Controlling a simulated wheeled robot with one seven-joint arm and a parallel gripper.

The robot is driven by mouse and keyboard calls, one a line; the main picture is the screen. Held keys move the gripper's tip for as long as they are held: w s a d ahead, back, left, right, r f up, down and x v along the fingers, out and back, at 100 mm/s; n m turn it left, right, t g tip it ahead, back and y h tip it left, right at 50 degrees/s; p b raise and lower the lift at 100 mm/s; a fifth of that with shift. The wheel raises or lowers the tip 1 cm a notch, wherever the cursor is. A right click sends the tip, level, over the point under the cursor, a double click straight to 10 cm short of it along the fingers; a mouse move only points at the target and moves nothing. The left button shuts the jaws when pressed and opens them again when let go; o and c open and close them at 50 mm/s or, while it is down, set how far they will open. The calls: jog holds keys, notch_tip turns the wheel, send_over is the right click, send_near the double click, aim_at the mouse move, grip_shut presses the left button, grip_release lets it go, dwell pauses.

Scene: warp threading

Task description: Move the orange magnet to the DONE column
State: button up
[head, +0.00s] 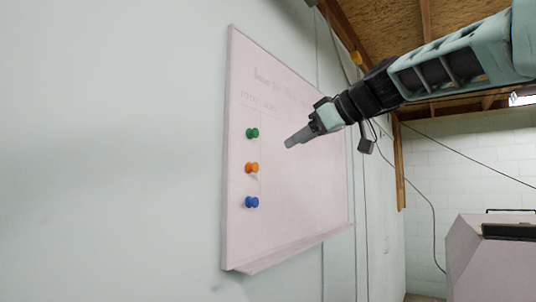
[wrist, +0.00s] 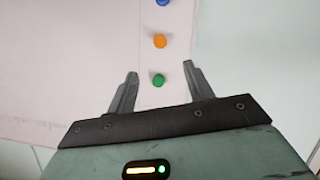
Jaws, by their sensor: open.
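The orange magnet (head: 252,168) is on the whiteboard (head: 305,190), between the green magnet (head: 252,133) above and the blue magnet (head: 252,202) below. All three stand in a vertical row near the board's left edge. My gripper (head: 290,143) is in front of the board, to the right of the magnets. In the wrist view my gripper (wrist: 160,75) is open and empty. The green magnet (wrist: 158,80) shows between the fingers, and the orange magnet (wrist: 159,41) lies just beyond the fingertips. Whether the fingers touch the board cannot be told. The column headings are too faint to read.
The board has a ledge (head: 290,252) along its bottom edge. The board area right of the magnets looks bare. A pale box-like object (head: 490,255) stands at the lower right, away from the board.

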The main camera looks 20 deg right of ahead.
aim_at(257, 167)
jog(key=p+x, duration=0.6)
jog(key=x, duration=0.7)
jog(key=shift+w+a+f, duration=0.2)
jog(key=shift+w, duration=0.15)
jog(key=c, duration=1.1)
jog(key=shift+o, duration=0.2)
jog(key=shift+d, duration=0.1)
jog(key=shift+w+d+b, duration=0.2)
jog(key=shift+w+d, duration=0.8)
jog(key=shift+d, duration=0.35)
jog(key=shift+w+d+b, duration=0.2)
jog(key=shift+w+d, duration=0.8)
jog(key=shift+d, duration=0.35)
jog(key=shift+w+d+b, duration=0.2)
jog(key=shift+w+d, duration=0.75)
jog(key=shift+d, duration=0.4)
jog(key=shift+b, duration=0.4)
